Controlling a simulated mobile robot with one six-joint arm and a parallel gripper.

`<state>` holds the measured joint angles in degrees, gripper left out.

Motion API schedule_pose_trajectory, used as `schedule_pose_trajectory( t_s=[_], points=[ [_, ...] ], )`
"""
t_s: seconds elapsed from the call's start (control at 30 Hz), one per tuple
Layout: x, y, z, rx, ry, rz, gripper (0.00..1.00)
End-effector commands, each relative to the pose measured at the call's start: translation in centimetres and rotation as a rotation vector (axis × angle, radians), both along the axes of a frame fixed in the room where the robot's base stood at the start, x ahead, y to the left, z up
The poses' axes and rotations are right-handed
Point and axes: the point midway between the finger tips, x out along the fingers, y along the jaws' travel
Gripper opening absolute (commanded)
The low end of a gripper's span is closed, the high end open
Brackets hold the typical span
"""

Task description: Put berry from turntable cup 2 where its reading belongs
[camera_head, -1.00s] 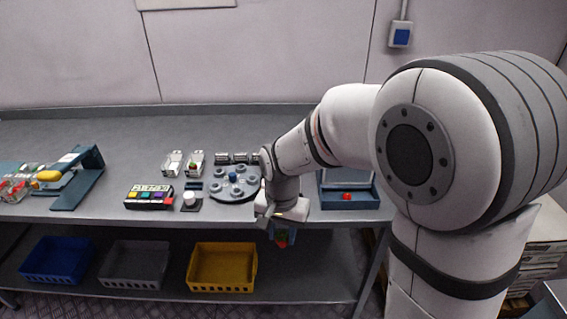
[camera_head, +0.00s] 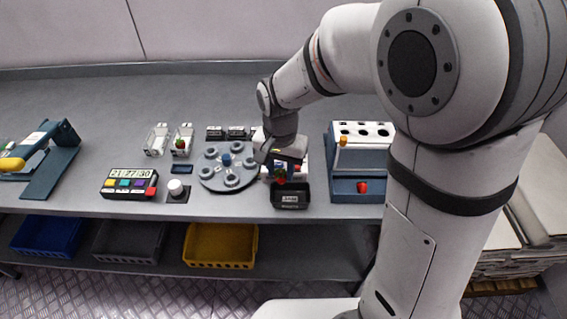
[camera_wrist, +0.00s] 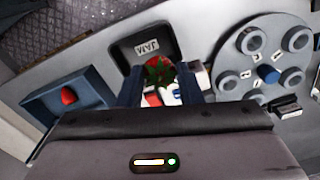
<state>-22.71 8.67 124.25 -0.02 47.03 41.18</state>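A red berry with green leaves (camera_wrist: 158,72) is between the two dark blue fingers of my gripper (camera_wrist: 160,92) in the wrist view. The head view shows the berry (camera_head: 281,180) under my gripper (camera_head: 280,168), beside or above a black tray (camera_head: 290,204) with a white label; contact cannot be told. Cup numbers are too small to read.
A blue rack (camera_head: 345,186) with a red berry in its front tray stands right. Red, white and blue items sit just behind the black tray. Bins are below.

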Motion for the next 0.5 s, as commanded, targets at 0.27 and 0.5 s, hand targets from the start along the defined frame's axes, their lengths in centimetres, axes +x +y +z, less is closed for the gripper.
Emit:
schedule_pose_trajectory(
  t_s=[0.27,0.5],
  points=[
    [0.1,-0.3,-2.8,-0.001,0.001,-0.007,0.28],
    [0.1,-0.3,-4.6,-0.001,0.001,-0.009,0.28]
  ],
)
